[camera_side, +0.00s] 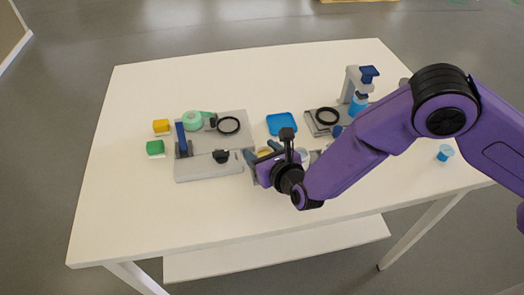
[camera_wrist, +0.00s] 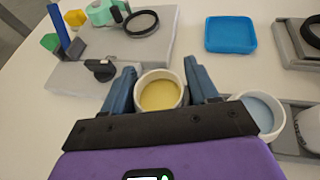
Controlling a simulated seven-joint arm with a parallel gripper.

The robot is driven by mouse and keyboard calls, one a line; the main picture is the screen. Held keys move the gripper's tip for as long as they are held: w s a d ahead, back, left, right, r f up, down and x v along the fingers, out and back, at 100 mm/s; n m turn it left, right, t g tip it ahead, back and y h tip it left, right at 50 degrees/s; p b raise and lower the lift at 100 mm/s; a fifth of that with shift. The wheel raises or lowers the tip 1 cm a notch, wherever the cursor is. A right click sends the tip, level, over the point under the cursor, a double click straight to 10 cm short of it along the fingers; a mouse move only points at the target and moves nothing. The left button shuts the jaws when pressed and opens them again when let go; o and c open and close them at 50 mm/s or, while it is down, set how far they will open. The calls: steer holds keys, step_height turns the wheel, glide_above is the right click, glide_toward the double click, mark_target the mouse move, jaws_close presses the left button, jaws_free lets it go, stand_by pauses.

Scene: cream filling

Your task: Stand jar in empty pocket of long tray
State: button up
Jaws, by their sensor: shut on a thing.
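My gripper (camera_wrist: 162,88) has its blue fingers on either side of a white-rimmed jar with yellow filling (camera_wrist: 160,94) and is shut on it. The yellow jar also shows between the fingers in the side view (camera_side: 264,152). The long grey tray (camera_wrist: 290,146) runs to the right of my gripper in the wrist view. A jar with pale blue filling (camera_wrist: 262,113) and a white jar (camera_wrist: 312,126), cut by the picture edge, stand in it. My gripper hides the tray's left part, so I cannot tell whether the held jar touches it or which pocket is under it.
A grey station with a black ring (camera_side: 229,125), black knob (camera_side: 221,156) and blue upright plate (camera_side: 181,138) stands left. A blue square tray (camera_side: 282,124) lies behind. A grey stand with blue top (camera_side: 360,85) is at back right. Yellow (camera_side: 161,126) and green (camera_side: 156,148) blocks lie far left.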

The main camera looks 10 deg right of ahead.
steer(key=shift+f, duration=0.6)
steer(key=o, duration=1.1)
steer(key=shift+r, duration=0.45)
steer(key=v, duration=1.2)
steer(key=shift+r, duration=0.25)
